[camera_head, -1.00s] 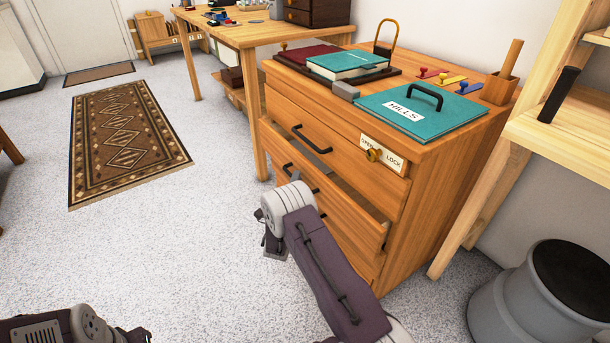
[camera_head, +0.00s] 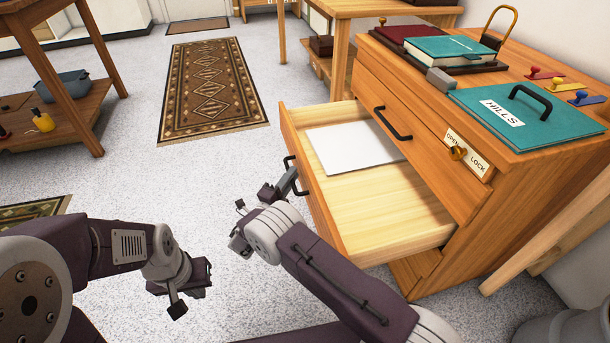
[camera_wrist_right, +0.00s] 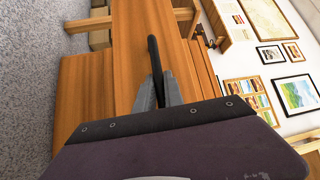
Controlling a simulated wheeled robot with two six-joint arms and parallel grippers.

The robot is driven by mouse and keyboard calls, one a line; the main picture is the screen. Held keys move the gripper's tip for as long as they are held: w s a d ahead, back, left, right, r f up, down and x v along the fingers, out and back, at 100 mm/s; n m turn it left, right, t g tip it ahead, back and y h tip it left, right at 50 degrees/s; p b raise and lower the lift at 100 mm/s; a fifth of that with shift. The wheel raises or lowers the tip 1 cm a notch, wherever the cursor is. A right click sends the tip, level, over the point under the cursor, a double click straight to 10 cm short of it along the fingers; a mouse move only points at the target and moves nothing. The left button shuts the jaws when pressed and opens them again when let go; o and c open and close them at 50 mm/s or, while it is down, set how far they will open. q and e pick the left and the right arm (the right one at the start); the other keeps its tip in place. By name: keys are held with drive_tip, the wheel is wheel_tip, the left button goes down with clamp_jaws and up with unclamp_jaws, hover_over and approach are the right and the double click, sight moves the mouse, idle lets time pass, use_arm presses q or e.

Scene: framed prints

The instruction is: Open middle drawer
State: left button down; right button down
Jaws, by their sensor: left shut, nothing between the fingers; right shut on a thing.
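The middle drawer (camera_head: 385,212) of the wooden cabinet (camera_head: 500,200) stands well out, with its pale inside bare except for a white sheet (camera_head: 352,147) near the far side. Its black handle (camera_head: 292,174) is on the front panel. My right gripper (camera_head: 284,190) is shut on this handle; in the right wrist view its fingers (camera_wrist_right: 158,92) close around the dark handle bar (camera_wrist_right: 154,65). My left gripper (camera_head: 180,300) is shut and empty, low over the floor at the lower left.
Teal binders (camera_head: 530,115) lie on the cabinet top. A wooden shelf table (camera_head: 50,90) stands at the left. Speckled floor lies open between.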

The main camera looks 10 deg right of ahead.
drive_tip(key=shift+a+f, duration=0.1)
drive_tip(key=shift+a, duration=0.25)
drive_tip(key=c, duration=1.7)
unclamp_jaws()
drive_tip(key=p+v, duration=0.4)
drive_tip(key=v, duration=0.5)
drive_tip(key=shift+s, duration=0.1)
